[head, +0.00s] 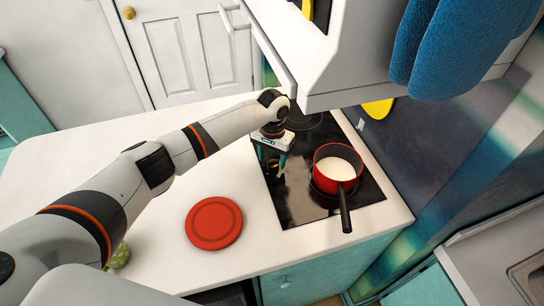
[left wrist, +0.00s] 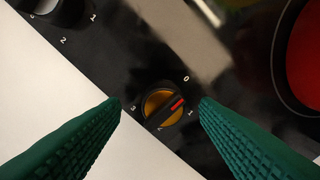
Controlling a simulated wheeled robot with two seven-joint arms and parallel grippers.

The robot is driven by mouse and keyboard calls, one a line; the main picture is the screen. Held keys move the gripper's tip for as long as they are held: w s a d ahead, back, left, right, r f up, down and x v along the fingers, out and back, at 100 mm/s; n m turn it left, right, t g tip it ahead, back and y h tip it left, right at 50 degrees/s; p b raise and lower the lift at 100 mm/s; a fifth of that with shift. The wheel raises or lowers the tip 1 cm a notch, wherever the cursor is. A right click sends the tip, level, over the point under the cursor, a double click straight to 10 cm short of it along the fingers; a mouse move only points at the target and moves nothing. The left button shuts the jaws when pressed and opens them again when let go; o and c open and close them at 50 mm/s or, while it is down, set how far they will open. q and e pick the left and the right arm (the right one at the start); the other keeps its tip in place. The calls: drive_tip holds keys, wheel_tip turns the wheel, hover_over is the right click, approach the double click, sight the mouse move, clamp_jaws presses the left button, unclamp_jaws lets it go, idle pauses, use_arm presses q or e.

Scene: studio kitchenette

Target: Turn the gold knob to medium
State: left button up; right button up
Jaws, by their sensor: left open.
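The gold knob (left wrist: 156,106) sits on the black cooktop panel in the left wrist view, with marks 0, 1, 2 and 3 around it. Its dark grip bar has a red end pointing to the upper right, between 0 and 1. My left gripper (left wrist: 160,103) is open, with one green finger on each side of the knob and a visible gap to it in the picture. I cannot tell how far the fingertips are above the panel. In the head view my left gripper (head: 271,165) points down at the cooktop's left side. My right gripper is not in view.
A red pot (head: 338,170) with white contents stands on the black cooktop (head: 300,207), its handle toward the front. A silver knob (left wrist: 45,6) is on the same panel. A red round lid-like disc (head: 214,223) lies on the white counter. A cabinet (head: 345,60) hangs above.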

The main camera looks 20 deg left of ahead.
use_arm(q)
drive_tip(key=shift+f, duration=0.4)
drive_tip(key=shift+s+d+f, duration=0.1)
drive_tip(key=shift+d+f, duration=0.05)
drive_tip(key=shift+f, duration=0.1)
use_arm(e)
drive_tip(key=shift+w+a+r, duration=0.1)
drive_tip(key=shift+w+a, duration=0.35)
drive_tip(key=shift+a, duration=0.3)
use_arm(q)
drive_tip(key=c, duration=1)
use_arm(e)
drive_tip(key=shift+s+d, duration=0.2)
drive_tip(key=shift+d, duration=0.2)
